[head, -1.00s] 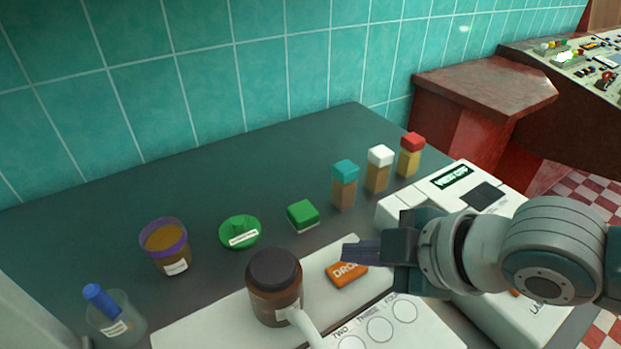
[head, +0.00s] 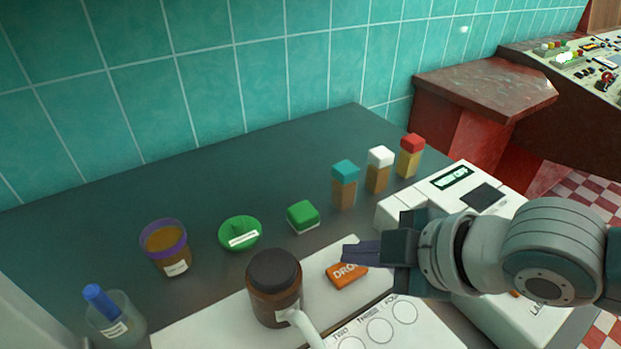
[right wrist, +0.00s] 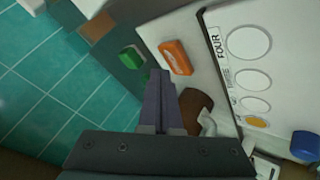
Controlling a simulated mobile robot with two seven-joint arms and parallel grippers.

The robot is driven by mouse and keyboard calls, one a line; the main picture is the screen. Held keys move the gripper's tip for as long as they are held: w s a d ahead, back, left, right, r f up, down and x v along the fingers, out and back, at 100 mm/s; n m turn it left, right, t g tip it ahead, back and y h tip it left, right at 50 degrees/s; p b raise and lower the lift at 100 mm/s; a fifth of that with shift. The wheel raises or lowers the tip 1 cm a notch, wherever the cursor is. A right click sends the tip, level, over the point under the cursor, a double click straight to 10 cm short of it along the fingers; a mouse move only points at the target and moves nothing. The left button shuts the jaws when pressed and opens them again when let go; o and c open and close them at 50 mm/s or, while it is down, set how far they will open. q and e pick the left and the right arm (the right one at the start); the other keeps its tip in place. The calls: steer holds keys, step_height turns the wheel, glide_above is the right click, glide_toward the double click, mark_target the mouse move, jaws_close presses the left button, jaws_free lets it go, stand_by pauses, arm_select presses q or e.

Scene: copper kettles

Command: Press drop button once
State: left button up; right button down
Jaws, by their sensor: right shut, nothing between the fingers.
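The orange drop button (head: 346,275) sits on the white panel (head: 232,320) in the head view, its lettering partly covered by my gripper. My right gripper (head: 346,253) comes in from the right, shut and empty, with its fingertips over the far edge of the button in the picture. In the right wrist view the button (right wrist: 175,57) lies just beyond and to the right of the shut fingertips (right wrist: 160,72). Whether the fingertips touch it I cannot tell. My left gripper is not in view.
A brown-lidded jar (head: 274,290) stands on the panel left of the button. Round spots (head: 380,331) lie in front. A green block (head: 303,217), capped bottles (head: 345,185) and a white machine (head: 452,180) with a display stand behind. A purple-rimmed cup (head: 165,247) is at left.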

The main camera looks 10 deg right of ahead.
mark_target(356, 274)
stand_by(0.7)
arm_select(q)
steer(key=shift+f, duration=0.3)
arm_select(e)
steer(key=shift+f, duration=0.45)
arm_select(q)
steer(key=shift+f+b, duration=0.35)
steer(key=shift+b, duration=0.25)
arm_select(e)
steer(key=shift+f, duration=0.5)
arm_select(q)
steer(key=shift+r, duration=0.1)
arm_select(e)
steer(key=shift+r, duration=0.15)
arm_select(q)
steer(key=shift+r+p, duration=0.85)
steer(key=shift+p, duration=0.1)
arm_select(e)
steer(key=shift+r, duration=0.75)
step_height(356, 274, up, 5)
steer(key=p, duration=0.5)
steer(key=shift+r, duration=0.1)
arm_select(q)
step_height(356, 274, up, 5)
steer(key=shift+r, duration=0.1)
